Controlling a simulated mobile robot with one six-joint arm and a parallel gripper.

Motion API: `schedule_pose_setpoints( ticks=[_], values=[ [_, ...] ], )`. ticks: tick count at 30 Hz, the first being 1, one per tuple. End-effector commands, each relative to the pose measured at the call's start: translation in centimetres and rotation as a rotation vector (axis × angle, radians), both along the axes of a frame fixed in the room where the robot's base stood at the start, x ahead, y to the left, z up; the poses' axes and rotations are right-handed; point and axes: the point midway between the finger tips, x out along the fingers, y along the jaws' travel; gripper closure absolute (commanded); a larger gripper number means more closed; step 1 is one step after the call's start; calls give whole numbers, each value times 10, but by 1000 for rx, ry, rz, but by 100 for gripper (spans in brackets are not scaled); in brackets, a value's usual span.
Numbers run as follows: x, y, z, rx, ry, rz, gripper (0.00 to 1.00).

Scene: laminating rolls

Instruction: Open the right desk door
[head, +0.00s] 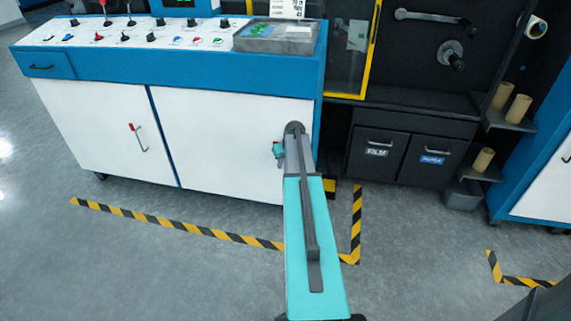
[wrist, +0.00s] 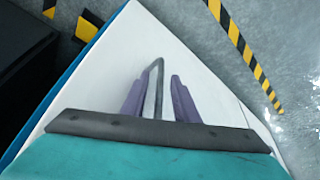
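The right desk door (head: 225,135) is a white panel on the blue-framed desk and looks closed, flush with its frame. In the wrist view the white door (wrist: 215,75) lies close in front of my gripper (wrist: 157,82). Its grey bar handle (wrist: 158,68) runs between my two purple fingers, with a visible gap on either side. The fingers are apart and open. How deep the handle sits between them is hard to tell. In the head view my arm hides the handle and most of my gripper (head: 278,150) at the door's right side.
The left desk door (head: 100,125) has a handle (head: 138,138) with a red tag. A control panel (head: 150,35) tops the desk. Dark bins (head: 403,155) stand right of the desk. Yellow-black floor tape (head: 190,227) marks the open grey floor in front.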

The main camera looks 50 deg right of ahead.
Motion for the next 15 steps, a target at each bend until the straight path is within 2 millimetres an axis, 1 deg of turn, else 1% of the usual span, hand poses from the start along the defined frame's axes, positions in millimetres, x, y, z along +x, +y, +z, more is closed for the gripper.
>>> schedule_pose_setpoints(
  ticks=[8,9,11,13,15],
  values=[
    [0,0,-1,0,0,0,73],
    [0,0,-1,0,0,0,76],
    [0,0,-1,0,0,0,86],
    [0,0,-1,0,0,0,98],
    [0,0,-1,0,0,0,100]
  ],
)
